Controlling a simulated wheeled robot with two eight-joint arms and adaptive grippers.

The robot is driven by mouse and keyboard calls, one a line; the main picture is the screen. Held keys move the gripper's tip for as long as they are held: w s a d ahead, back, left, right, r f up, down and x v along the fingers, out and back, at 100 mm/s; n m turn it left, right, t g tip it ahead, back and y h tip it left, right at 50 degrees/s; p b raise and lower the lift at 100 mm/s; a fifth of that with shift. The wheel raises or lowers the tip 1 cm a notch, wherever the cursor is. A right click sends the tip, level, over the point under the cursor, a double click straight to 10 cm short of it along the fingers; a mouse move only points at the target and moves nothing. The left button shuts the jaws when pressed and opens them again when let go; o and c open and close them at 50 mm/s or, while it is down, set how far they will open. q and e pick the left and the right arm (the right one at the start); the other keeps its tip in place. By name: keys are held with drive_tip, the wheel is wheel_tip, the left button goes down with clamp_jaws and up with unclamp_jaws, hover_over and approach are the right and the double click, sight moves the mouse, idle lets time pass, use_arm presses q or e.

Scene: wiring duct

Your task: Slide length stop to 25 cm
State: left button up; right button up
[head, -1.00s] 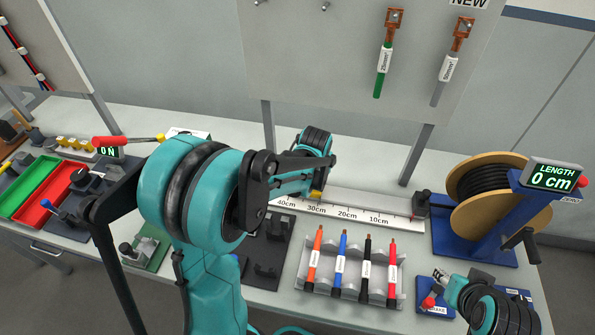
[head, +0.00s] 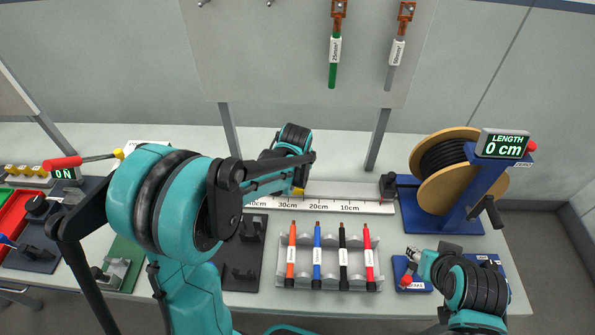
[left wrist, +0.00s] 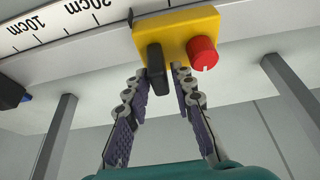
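The length stop is a yellow block (head: 299,191) on the white ruler rail (head: 345,204). In the head view it sits between the 30cm and 20cm labels; its exact reading cannot be told. In the left wrist view the yellow block (left wrist: 195,25) has a black handle (left wrist: 156,68) and a red knob (left wrist: 203,53). My left gripper (left wrist: 161,73) has its fingers apart on either side of the black handle, with a gap visible on the right. My right gripper (head: 411,253) is at the front right, away from the rail; its fingers are too small to read.
A cable spool (head: 445,165) stands right of the rail, with a display (head: 502,144) reading LENGTH 0 cm. A dark block (head: 388,185) is at the rail's right end. A grey rack (head: 328,270) with several coloured cables lies in front of the rail.

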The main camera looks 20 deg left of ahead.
use_arm(q)
drive_tip(key=v, duration=1.2)
drive_tip(key=shift+s+f, duration=0.1)
drive_tip(key=s+f+m+t+h+b, duration=0.1)
drive_tip(key=s+f+m+t, duration=0.1)
drive_tip(key=s, duration=1.5)
drive_tip(key=shift+s+a+f+m+t, duration=0.3)
drive_tip(key=shift+s+f+t, duration=0.1)
drive_tip(key=shift+t, duration=0.1)
idle(0.9)
